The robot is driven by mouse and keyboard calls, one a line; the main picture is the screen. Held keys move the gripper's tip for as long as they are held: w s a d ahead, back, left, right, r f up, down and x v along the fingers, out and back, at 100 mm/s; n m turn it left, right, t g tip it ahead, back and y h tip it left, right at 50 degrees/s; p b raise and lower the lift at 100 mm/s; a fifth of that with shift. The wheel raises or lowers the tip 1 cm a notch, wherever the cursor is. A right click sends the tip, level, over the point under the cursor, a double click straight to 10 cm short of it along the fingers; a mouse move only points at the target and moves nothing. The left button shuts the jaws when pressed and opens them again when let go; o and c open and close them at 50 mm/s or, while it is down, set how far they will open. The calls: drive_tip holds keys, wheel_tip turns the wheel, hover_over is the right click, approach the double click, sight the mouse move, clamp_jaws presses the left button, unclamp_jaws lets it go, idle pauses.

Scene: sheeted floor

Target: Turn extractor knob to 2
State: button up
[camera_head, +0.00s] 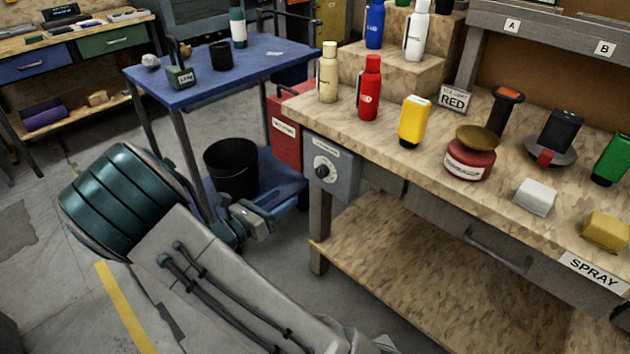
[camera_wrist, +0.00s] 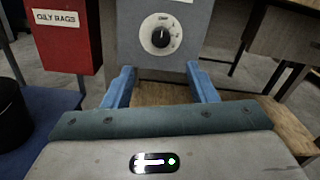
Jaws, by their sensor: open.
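The extractor knob (camera_wrist: 161,36) is a small black dial on a white round plate, on the front of a grey box (camera_head: 347,184). The box hangs at the left end of the workbench, and the knob also shows in the head view (camera_head: 322,171). In the wrist view its pointer is roughly upright; the dial marks are too small to read. My gripper (camera_wrist: 163,80) is open and empty, its two blue fingers spread below the knob in that view and apart from it. In the head view my gripper (camera_head: 262,215) is left of and below the box.
A red oily rags bin (camera_wrist: 64,35) is left of the box. A black bucket (camera_head: 231,168) stands on the blue cart's (camera_head: 190,98) lower shelf. Bottles, including a red one (camera_head: 369,90), stand on the workbench (camera_head: 392,163). Open floor lies left of my arm.

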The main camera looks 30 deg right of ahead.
sight(319, 174)
drive_tip(key=b+x, duration=0.2)
drive_tip(key=x, duration=1)
drive_tip(key=shift+d, duration=0.2)
drive_tip(key=c, duration=1)
